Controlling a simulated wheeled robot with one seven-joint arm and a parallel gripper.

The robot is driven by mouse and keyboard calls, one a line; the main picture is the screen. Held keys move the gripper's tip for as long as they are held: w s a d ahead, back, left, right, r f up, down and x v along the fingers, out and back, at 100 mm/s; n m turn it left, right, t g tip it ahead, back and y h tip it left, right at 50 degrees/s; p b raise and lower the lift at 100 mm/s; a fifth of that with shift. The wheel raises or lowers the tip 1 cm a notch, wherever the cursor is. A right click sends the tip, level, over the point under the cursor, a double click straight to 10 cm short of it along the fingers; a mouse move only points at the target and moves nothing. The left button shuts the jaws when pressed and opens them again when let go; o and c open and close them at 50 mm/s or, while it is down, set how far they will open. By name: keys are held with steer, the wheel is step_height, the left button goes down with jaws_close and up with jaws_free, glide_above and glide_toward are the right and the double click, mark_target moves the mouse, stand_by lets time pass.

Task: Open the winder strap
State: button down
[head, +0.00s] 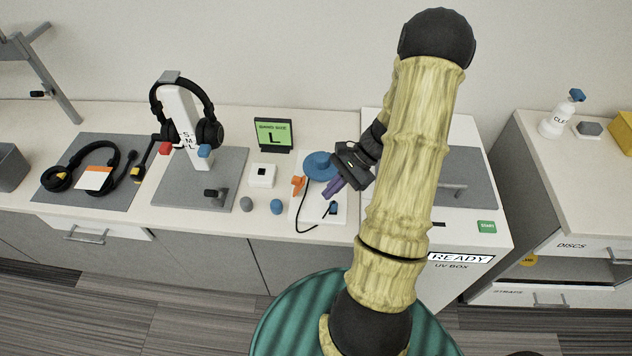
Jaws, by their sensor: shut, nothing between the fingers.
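The winder appears to be the blue round piece (319,165) on a white base plate (308,214) in the middle of the counter. A black cable (303,212) hangs from it over the counter's front edge. An orange piece (298,185) sits at its left and may be the strap; I cannot tell its exact shape. My gripper (329,192) is shut and empty, its purple tips just in front of the blue piece and above the plate. I cannot tell whether the tips touch anything.
A headset hangs on a white stand (184,125) at left, and another headset (62,178) lies on a grey mat. A green sign (274,134) stands behind. Grey (246,204) and blue (277,207) lumps lie nearby. The UV box (460,263) is at right.

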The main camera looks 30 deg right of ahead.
steer(key=d+f+m+t+y, duration=0.1)
steer(key=d+m+t, duration=0.1)
steer(key=d, duration=0.1)
steer(key=d+f+m+t+y, duration=0.1)
steer(key=d+f+m+t, duration=0.1)
steer(key=d+m+t, duration=0.1)
steer(key=d+f+m+t+y, duration=0.1)
steer(key=d+m+t, duration=0.1)
steer(key=d+m, duration=0.1)
steer(key=shift+w+d+f+t, duration=0.15)
steer(key=shift+d+f+t, duration=0.2)
steer(key=shift+d, duration=0.4)
steer(key=p+x, duration=0.3)
steer(key=x, duration=0.7)
steer(key=shift+a+r, duration=0.1)
steer(key=shift+r, duration=0.05)
steer(key=a+p, duration=0.1)
steer(key=w+a+r, duration=0.1)
steer(key=shift+w+a+r+p, duration=0.25)
steer(key=shift+w+a+p, duration=0.05)
steer(key=shift+p, duration=0.05)
steer(key=shift+w+a, duration=0.15)
steer(key=shift+a, duration=0.05)
steer(key=shift+w+r, duration=0.1)
